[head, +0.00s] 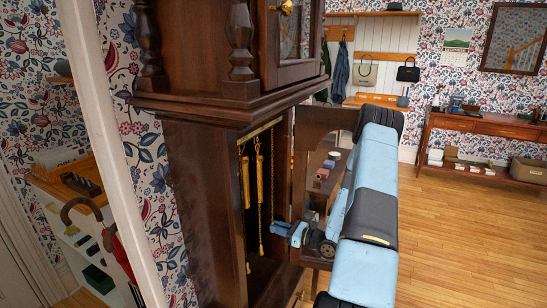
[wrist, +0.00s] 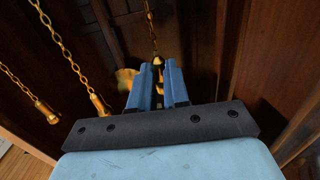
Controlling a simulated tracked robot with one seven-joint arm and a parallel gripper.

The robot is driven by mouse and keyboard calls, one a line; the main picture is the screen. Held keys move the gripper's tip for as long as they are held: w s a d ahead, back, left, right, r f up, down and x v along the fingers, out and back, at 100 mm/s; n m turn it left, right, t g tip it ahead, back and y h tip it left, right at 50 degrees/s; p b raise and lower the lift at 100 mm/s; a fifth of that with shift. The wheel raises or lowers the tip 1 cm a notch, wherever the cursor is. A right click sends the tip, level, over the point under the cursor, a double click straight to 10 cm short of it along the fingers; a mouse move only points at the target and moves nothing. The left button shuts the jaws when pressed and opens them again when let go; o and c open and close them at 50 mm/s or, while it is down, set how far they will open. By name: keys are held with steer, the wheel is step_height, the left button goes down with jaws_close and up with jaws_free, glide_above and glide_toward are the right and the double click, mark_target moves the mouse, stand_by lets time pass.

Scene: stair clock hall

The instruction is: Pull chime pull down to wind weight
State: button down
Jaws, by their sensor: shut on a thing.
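The tall dark wooden clock (head: 203,205) stands at the centre left in the head view, and the front of its lower case is open. Two long brass weights (head: 260,180) hang inside on chains. My gripper (head: 289,229) reaches into the case from the right, below the weights. In the wrist view, a brass chain (wrist: 150,18) runs down to a small brass end, the chime pull (wrist: 157,60), between my blue fingers (wrist: 158,80). The fingers are shut on it and hide most of it. Two other brass pulls (wrist: 98,104) hang on chains to the left, apart from my fingers.
The open case door (head: 318,125) stands right of the opening, close to my arm. A shelf with an umbrella (head: 85,212) is at the left. A console table (head: 485,125) stands at the back right. The wooden floor (head: 460,225) at the right is clear.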

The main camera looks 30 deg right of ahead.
steer(key=shift+s+a+f, duration=0.1)
steer(key=shift+f, duration=1.9)
steer(key=c, duration=1)
jaws_free()
steer(key=shift+r, duration=0.1)
steer(key=v, duration=1.2)
